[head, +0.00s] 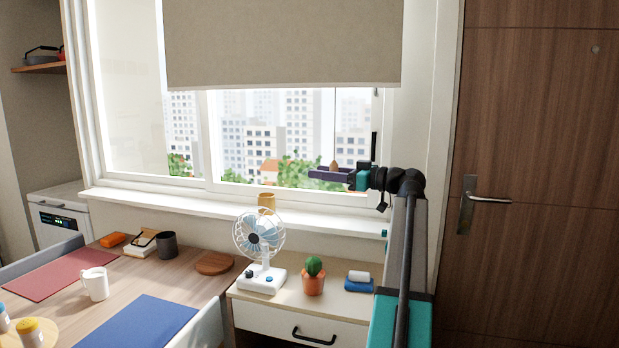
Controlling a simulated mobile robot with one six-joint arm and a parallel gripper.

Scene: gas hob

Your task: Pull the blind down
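The beige blind (285,45) hangs over the upper part of the window, with its straight bottom edge well above the sill. A small wooden pull (333,165) shows below the blind, in front of the glass.
A fan (260,250) and a cactus (314,276) stand on the cabinet below. A wooden door (545,130) is at the right. The air left of my gripper is clear.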

